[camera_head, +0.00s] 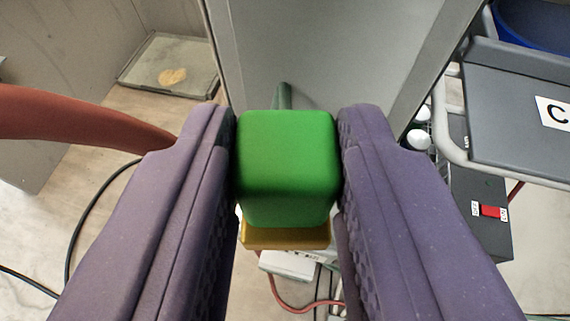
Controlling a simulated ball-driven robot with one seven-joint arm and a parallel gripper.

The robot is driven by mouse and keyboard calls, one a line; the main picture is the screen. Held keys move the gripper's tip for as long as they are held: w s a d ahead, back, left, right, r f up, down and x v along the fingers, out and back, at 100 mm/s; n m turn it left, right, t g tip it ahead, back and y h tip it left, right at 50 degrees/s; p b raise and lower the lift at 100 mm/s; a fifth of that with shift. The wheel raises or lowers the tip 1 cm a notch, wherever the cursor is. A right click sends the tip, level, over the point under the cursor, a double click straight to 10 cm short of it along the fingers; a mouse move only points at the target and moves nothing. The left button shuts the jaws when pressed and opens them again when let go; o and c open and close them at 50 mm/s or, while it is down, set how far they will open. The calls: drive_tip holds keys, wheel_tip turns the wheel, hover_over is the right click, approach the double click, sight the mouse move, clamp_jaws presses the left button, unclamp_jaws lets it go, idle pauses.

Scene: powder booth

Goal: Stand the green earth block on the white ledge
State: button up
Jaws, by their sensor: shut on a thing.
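The green earth block (287,150) sits between the two purple fingers of my gripper (287,135) in the middle of the camera view. Both fingers press on its sides, and my gripper is shut on it. The block has rounded edges and looks held clear of the floor. A yellow-brown piece (286,236) shows just below the block; I cannot tell whether it touches the block. I cannot make out a white ledge in this view.
A grey panel (345,50) stands behind the block. A red hose (80,122) crosses at left. A grey cart tray (515,110) marked C is at right, with a blue tub (535,25) above it. Cables and a white box (288,264) lie below.

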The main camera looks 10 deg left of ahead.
sight(297, 220)
drive_tip(key=shift+w, duration=0.7)
drive_tip(key=shift+s+f+b, duration=0.1)
drive_tip(key=shift+f+b, duration=0.95)
drive_tip(key=shift+f, duration=0.25)
drive_tip(key=shift+f, duration=0.2)
drive_tip(key=o, duration=1)
